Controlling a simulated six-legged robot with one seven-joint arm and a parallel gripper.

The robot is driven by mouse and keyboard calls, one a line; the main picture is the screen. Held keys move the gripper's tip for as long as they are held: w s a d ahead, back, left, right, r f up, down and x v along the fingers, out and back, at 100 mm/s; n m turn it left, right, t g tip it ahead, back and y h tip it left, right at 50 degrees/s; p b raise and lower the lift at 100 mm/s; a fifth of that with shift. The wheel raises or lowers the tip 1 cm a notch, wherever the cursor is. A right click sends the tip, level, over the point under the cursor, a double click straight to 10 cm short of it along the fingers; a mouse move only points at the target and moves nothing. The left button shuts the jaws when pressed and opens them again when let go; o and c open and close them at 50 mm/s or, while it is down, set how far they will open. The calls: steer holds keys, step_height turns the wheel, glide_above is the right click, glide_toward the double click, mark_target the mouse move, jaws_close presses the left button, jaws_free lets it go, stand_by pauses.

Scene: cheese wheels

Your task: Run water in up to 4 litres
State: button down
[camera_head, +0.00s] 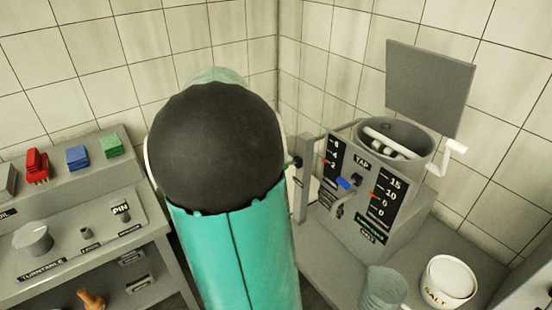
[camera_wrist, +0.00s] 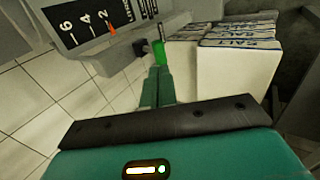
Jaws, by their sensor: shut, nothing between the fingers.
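A grey machine (camera_head: 358,218) stands at the right in the head view, with a round metal vat (camera_head: 408,135) on top. Below the TAP label is a tap with a blue handle (camera_head: 344,184). A black scale (camera_head: 331,160) marked 6, 4, 2 has an orange marker near 2; this scale (camera_wrist: 92,20) also shows in the wrist view.
White salt blocks (camera_wrist: 230,72) stand right of my gripper in the wrist view. A salt tub (camera_head: 449,282) and a ribbed cup (camera_head: 382,288) are at lower right. A control bench (camera_head: 60,245) is at left.

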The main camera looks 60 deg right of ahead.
steer(key=x, duration=0.5)
steer(key=shift+w+a, duration=0.15)
stand_by(0.4)
steer(key=shift+f, duration=0.1)
